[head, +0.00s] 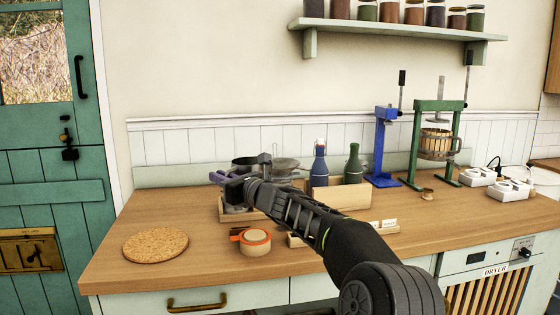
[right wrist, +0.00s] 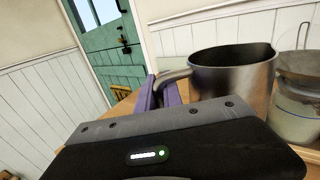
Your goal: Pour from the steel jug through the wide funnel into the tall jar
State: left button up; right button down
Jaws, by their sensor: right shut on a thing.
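The steel jug (right wrist: 232,82) is a dark metal vessel with its open rim up and its side handle (right wrist: 175,76) toward my right gripper. In the head view the jug (head: 243,162) shows only partly behind my gripper. My right gripper (head: 224,177) has purple fingers, shut on the jug's handle; they also show in the right wrist view (right wrist: 160,92). The wide funnel (right wrist: 300,66) sits on the tall glass jar (right wrist: 297,112), right of the jug; the funnel also shows in the head view (head: 285,163). My arm hides most of the jar there. I cannot tell whether the jug is lifted.
A wooden tray (head: 229,216) lies under the gripper area. A jar with an orange rim (head: 255,243) and a round cork mat (head: 155,244) are in front. A wooden box (head: 345,199) with a blue and a green bottle stands right. The left counter has free room.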

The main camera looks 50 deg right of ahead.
pick_arm(q)
notch_tip(320, 180, up, 4)
jog(key=p, duration=0.3)
pick_arm(e)
notch_tip(320, 180, up, 5)
jog(key=shift+f, duration=0.15)
